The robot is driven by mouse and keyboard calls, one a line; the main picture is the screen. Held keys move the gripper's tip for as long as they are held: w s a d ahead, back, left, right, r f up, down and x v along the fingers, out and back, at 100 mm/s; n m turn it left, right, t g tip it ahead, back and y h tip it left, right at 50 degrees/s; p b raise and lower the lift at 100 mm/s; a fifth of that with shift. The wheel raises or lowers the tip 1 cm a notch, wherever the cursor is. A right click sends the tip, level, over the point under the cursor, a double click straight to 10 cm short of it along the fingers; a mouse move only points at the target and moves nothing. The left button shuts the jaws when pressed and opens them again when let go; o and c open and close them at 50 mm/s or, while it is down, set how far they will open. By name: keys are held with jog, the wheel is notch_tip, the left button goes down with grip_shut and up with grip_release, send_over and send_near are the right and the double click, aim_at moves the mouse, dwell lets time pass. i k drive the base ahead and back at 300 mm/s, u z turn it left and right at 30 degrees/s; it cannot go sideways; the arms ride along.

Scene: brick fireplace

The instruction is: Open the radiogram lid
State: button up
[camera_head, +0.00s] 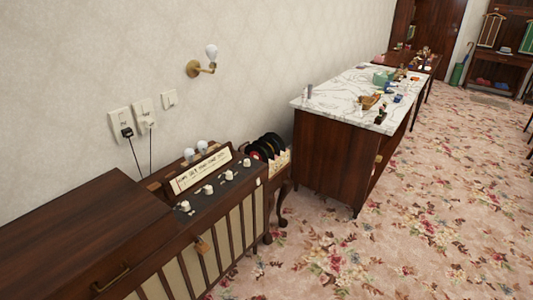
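The radiogram is a dark wood cabinet at the lower left, with slatted cream front panels (222,245). Its lid (75,232) lies flat and looks shut over the left part. A brass bar handle (111,281) is on the lid's front side, near the bottom of the picture. To the right of the lid are a lit tuning dial (200,170) and a dark panel with several white knobs (208,189). The lid's left end and the lower cabinet are cut off by the picture edge. My gripper is not in view.
A rack of black records (268,147) stands just beyond the radiogram. Past it is a marble-topped cabinet (335,95) with small objects on top. Two cords hang from wall sockets (120,122) behind the radiogram. The floral carpet (400,220) at right is clear.

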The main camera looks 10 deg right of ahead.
aim_at(76, 245)
jog(key=z, duration=1.4)
jog(key=k, duration=0.1)
jog(key=u, duration=3)
jog(key=k, duration=0.6)
jog(key=z, duration=0.15)
jog(key=i, duration=0.4)
jog(key=u, duration=0.1)
